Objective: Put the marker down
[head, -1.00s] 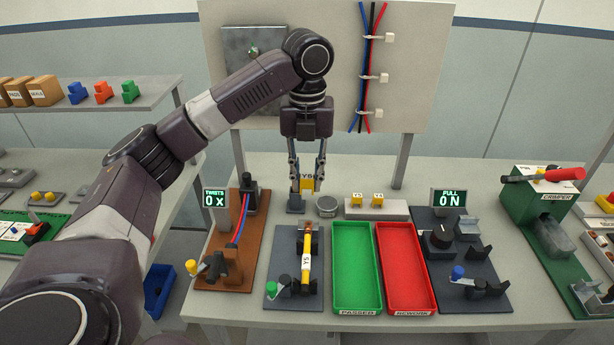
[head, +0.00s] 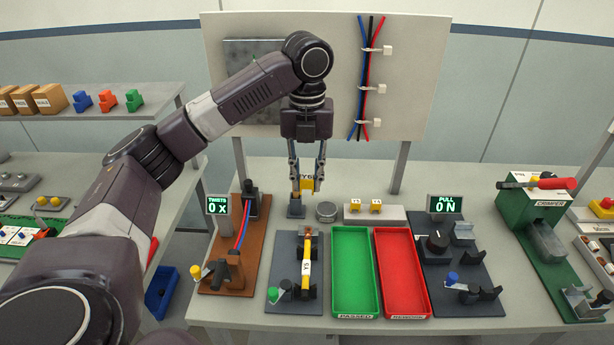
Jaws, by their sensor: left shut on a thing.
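My left gripper (head: 307,188) is shut on a small yellow marker (head: 308,185) with dark lettering, too small to read for sure. The fingers point down, and the marker is between their tips. It appears just above and behind a small grey-blue stand (head: 296,208) and a round grey tin (head: 326,211). I cannot tell whether the marker touches anything below. Two similar yellow markers (head: 356,205) and (head: 376,205) sit on a pale block to the right. My right gripper is not in view.
In front are a dark fixture holding a yellow labelled wire (head: 306,262), a green tray (head: 355,300) and a red tray (head: 403,300), both empty. A brown twisting fixture (head: 233,262) stands left. A dark pull tester (head: 459,265) stands right. An upright panel (head: 420,60) rises behind.

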